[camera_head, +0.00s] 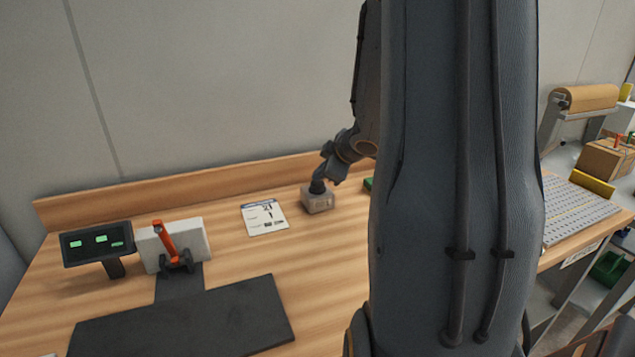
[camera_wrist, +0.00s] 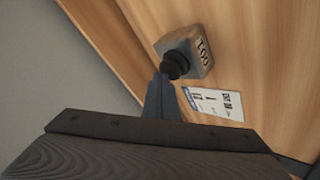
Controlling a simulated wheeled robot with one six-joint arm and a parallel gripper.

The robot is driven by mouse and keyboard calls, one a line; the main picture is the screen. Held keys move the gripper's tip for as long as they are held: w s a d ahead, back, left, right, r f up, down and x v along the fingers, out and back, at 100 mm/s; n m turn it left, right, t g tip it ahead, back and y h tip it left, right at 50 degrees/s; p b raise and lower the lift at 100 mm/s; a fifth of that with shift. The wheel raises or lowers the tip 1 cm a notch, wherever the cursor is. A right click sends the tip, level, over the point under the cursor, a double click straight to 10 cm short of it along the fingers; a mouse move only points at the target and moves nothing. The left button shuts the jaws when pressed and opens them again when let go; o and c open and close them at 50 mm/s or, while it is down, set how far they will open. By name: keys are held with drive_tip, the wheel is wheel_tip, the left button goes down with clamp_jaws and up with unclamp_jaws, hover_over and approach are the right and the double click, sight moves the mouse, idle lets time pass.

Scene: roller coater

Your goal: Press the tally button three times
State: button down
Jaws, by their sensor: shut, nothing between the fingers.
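The tally counter is a small grey box (camera_head: 318,203) on the wooden bench, right of a printed card. Its dark round button (camera_head: 317,187) sits on top. In the wrist view the box (camera_wrist: 200,47) carries a display that appears to read 001, and the black button (camera_wrist: 174,65) faces my fingers. My gripper (camera_head: 321,180) is shut and empty, with its fingertips right at the button. The wrist view also shows the fingertips (camera_wrist: 164,75) against or just beside the button; I cannot tell whether it is pressed down.
The printed card (camera_head: 264,217) lies left of the box. Farther left stand a dark display (camera_head: 97,243) with green lights and an orange-handled toggle clamp (camera_head: 167,242). A black mat (camera_head: 190,322) lies in front. A raised wooden edge (camera_head: 200,183) runs behind.

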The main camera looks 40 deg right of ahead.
sight(319, 184)
drive_tip(key=shift+f, duration=0.25)
drive_tip(key=shift+r, duration=0.15)
idle(0.3)
drive_tip(key=shift+r+p, duration=0.9)
drive_tip(key=shift+p, duration=0.2)
wheel_tip(319, 184, up, 5)
drive_tip(key=p, duration=0.5)
drive_tip(key=shift+p, duration=0.3)
drive_tip(key=shift+a, duration=0.15)
idle(1.8)
